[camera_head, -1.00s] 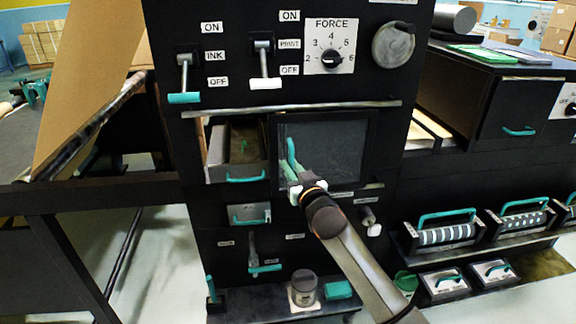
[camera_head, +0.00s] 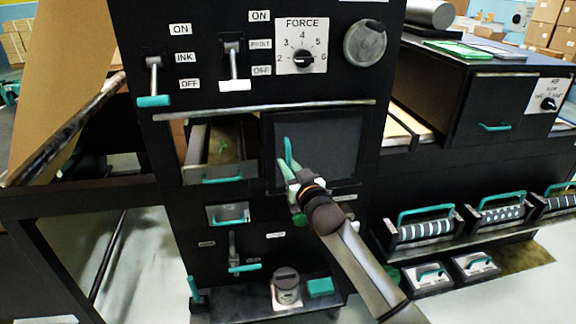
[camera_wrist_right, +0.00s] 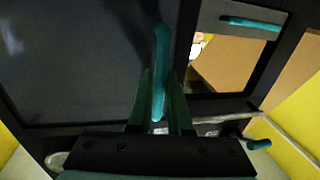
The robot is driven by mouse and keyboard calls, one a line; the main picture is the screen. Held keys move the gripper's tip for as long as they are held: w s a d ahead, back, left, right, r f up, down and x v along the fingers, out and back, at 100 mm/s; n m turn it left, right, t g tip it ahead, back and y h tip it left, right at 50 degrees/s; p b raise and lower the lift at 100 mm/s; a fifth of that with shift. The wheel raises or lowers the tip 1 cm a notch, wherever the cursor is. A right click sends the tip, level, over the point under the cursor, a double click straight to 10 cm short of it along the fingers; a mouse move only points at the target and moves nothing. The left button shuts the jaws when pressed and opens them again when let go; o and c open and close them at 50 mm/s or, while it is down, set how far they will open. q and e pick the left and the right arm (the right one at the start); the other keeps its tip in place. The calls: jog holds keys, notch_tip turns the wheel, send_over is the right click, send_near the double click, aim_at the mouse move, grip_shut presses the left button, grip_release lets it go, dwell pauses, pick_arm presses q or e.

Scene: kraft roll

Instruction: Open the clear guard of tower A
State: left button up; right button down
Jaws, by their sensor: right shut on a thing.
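The clear guard (camera_head: 335,142) is a dark-framed see-through panel on the front of the black tower (camera_head: 190,120). It stands to the right of an uncovered opening (camera_head: 214,143) in the tower front. Its upright teal handle (camera_head: 288,152) is at its left edge. My right gripper (camera_head: 292,176) is shut on this handle; the right wrist view shows the handle (camera_wrist_right: 161,60) between the two fingers (camera_wrist_right: 161,105). The fingers partly hide the lower end of the handle. My left gripper is in neither view.
A tray with a teal pull (camera_head: 222,180) sits in the opening. Above are two levers (camera_head: 233,65) and a force dial (camera_head: 303,60); below are a small teal-handled drawer (camera_head: 228,213) and a shelf with a jar (camera_head: 286,285). Handled rollers (camera_head: 425,227) stand at right.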

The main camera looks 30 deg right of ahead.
jog(key=c, duration=0.8)
grip_release()
jog(key=shift+c, duration=0.2)
jog(key=shift+s, duration=0.1)
jog(key=s+a+b, duration=0.1)
jog(key=s, duration=1.1)
jog(key=shift+s, duration=0.15)
jog(key=s+a+f+n+g+y, duration=0.1)
jog(key=s+a+f+g, duration=0.15)
jog(key=f, duration=0.55)
jog(key=s+a+f+n+g+y, duration=0.1)
jog(key=s+a+f, duration=0.25)
jog(key=f, duration=0.45)
jog(key=s+a+f+g+y, duration=0.1)
jog(key=s+a+f+g, duration=0.1)
jog(key=s+f, duration=0.6)
jog(key=s+a+f+n+g+y, duration=0.1)
jog(key=s+a+f+g, duration=0.2)
jog(key=s+a+f, duration=0.2)
jog(key=s+f, duration=0.3)
jog(key=s, duration=0.2)
jog(key=shift+f, duration=0.15)
